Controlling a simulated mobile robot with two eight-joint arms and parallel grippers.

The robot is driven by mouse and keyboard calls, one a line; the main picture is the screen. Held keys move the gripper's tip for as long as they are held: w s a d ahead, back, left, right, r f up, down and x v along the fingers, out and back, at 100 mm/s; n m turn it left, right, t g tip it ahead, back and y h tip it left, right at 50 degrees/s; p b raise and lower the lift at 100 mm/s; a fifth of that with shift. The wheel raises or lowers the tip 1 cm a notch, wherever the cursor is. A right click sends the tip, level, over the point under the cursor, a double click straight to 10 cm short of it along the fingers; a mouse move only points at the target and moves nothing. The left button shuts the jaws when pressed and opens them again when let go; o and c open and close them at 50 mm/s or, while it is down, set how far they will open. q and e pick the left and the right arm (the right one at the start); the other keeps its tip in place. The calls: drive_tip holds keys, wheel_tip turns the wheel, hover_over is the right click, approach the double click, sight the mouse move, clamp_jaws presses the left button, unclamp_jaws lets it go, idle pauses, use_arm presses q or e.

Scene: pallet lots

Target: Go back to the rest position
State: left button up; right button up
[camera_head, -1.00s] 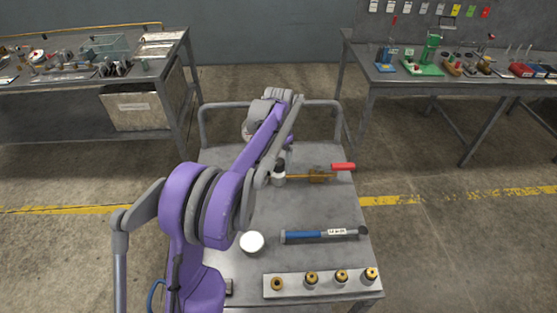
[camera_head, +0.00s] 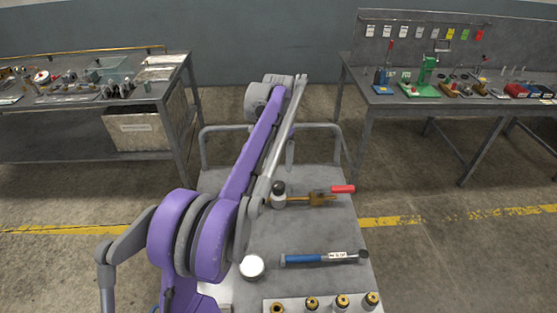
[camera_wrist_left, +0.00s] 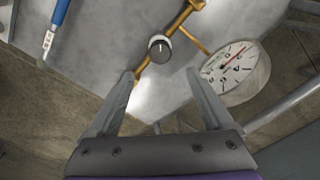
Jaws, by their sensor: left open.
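My left arm reaches forward over the grey cart (camera_head: 335,225) in the head view. Beyond the fingertips are a brass fitting (camera_wrist_left: 180,17), a black knob (camera_wrist_left: 159,46) and a round gauge (camera_wrist_left: 232,68) with a white dial. The gripper is apart from the knob; whether a finger touches the gauge I cannot tell. My right gripper is in neither view.
On the cart lie the brass fitting with a red handle (camera_head: 343,189), a blue-handled wrench (camera_head: 320,259), a white round lid (camera_head: 252,267) and a strip (camera_head: 325,308) with brass fittings. Workbenches stand at left (camera_head: 80,103) and right (camera_head: 470,103).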

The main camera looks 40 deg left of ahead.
use_arm(q)
drive_tip(key=shift+d, duration=0.1)
drive_tip(key=s+d+r+t, duration=0.1)
drive_tip(key=s+d, duration=0.3)
drive_tip(key=d, duration=0.4)
drive_tip(key=s+d+f+t, duration=0.1)
drive_tip(key=s+d+f, duration=0.2)
drive_tip(key=s, duration=0.3)
drive_tip(key=s+d+f+t+p, duration=0.1)
drive_tip(key=s+d+f+t, duration=0.1)
drive_tip(key=s+d, duration=0.4)
drive_tip(key=s+d+f+n+t+p, duration=0.1)
drive_tip(key=s+d+f, duration=0.3)
drive_tip(key=s, duration=0.4)
drive_tip(key=shift+d+f, duration=0.3)
drive_tip(key=shift+d, duration=0.4)
drive_tip(key=shift+w, duration=0.1)
idle(0.9)
